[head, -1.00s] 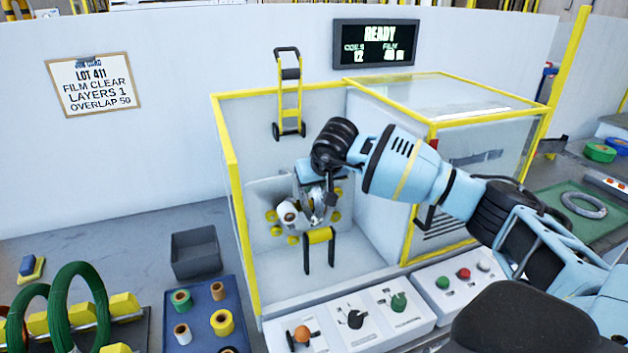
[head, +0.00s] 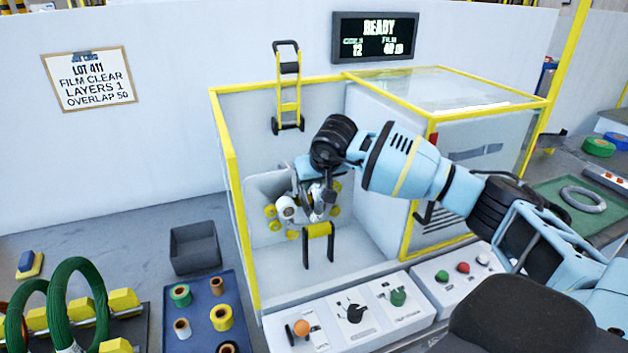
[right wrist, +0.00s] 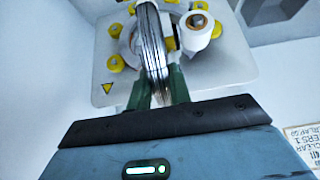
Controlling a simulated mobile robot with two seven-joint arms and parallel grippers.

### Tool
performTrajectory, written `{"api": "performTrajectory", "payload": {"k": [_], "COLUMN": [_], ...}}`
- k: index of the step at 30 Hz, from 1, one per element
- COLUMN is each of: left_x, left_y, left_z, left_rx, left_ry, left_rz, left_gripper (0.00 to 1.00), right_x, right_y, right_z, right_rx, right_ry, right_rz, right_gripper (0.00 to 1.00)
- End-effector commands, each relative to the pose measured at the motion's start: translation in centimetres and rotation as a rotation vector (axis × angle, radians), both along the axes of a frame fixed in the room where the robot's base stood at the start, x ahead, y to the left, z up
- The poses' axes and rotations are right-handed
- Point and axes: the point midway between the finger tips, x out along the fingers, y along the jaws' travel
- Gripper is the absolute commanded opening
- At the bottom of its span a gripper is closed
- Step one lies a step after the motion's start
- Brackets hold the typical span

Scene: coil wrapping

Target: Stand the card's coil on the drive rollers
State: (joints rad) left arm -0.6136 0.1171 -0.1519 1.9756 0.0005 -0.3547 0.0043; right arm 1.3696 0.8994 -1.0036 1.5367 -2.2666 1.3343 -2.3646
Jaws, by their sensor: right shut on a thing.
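My right gripper (head: 324,193) reaches into the yellow-framed wrapping cell and is shut on a grey coil. In the right wrist view the coil (right wrist: 153,48) stands edge-on between the green fingers (right wrist: 162,92), in front of the wrapping head. Yellow rollers (head: 270,212) sit around that head, and a yellow roller on black legs (head: 318,230) stands below the gripper. I cannot tell whether the coil touches any roller. The job card (head: 89,80) on the wall reads LOT 411, FILM CLEAR, LAYERS 1, OVERLAP 50. My left gripper is out of view.
The cell's yellow posts (head: 232,200) and clear side panel (head: 470,155) flank my arm. A control panel (head: 350,315) fronts the cell. Green coils (head: 72,300) stand on a rack at left, near a blue tray (head: 203,300) of spools and an empty grey bin (head: 195,250). The display (head: 375,38) reads READY.

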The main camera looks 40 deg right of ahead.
Motion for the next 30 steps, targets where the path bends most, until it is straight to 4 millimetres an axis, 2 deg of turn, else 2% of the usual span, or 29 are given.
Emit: {"api": "performTrajectory", "payload": {"k": [19, 20, 24, 25, 30], "left_x": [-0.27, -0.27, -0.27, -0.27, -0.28], "left_y": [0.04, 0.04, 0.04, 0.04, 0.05], "left_z": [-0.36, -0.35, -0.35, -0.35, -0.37], "left_rx": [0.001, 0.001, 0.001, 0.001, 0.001], "left_ry": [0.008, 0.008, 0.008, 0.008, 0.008], "left_rz": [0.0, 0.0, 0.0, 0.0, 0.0], "left_gripper": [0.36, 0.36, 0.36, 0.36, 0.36], "right_x": [0.06, 0.07, 0.04, 0.04, 0.03], "right_y": [0.0, -0.01, 0.0, 0.0, 0.01], "right_z": [-0.6, -0.6, -0.63, -0.64, -0.71], "right_rx": [0.0, 0.0, 0.001, 0.001, 0.0], "right_ry": [-0.005, -0.005, -0.003, -0.003, -0.002], "right_rz": [0.0, 0.0, 0.0, 0.0, 0.001], "right_gripper": [0.0, 0.22, 0.41, 0.45, 0.45]}}
